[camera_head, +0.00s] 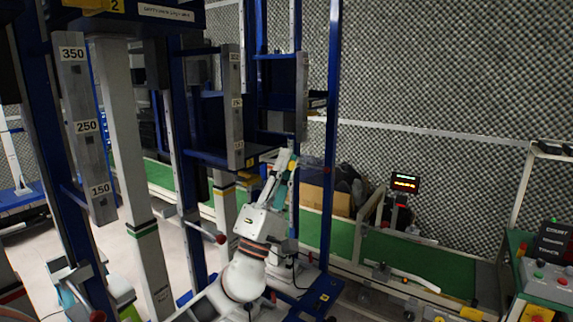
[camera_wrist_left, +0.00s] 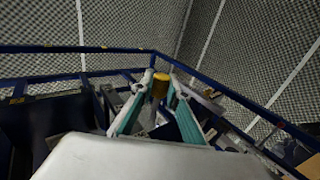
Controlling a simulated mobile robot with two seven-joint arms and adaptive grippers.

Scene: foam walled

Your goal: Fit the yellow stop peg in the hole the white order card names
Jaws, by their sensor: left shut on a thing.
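In the left wrist view the yellow stop peg (camera_wrist_left: 160,86) stands between the tips of my left gripper (camera_wrist_left: 158,92), which is shut on it. In the head view my left gripper (camera_head: 283,168) is raised in front of the blue frame, close to a grey numbered post (camera_head: 302,95); the peg is too small to make out clearly there. Another grey post (camera_head: 235,105) has small plates, and the nearest post (camera_head: 87,140) reads 350, 250 and 150. A white card (camera_head: 165,12) is at the top left, its text too small to read. My right gripper is not in view.
Blue uprights (camera_head: 330,130) and a dark blue shelf (camera_head: 222,158) surround my left gripper closely. A green conveyor (camera_head: 430,262) runs behind to the right. A control box (camera_head: 550,275) stands at the far right. Foam walls close the back.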

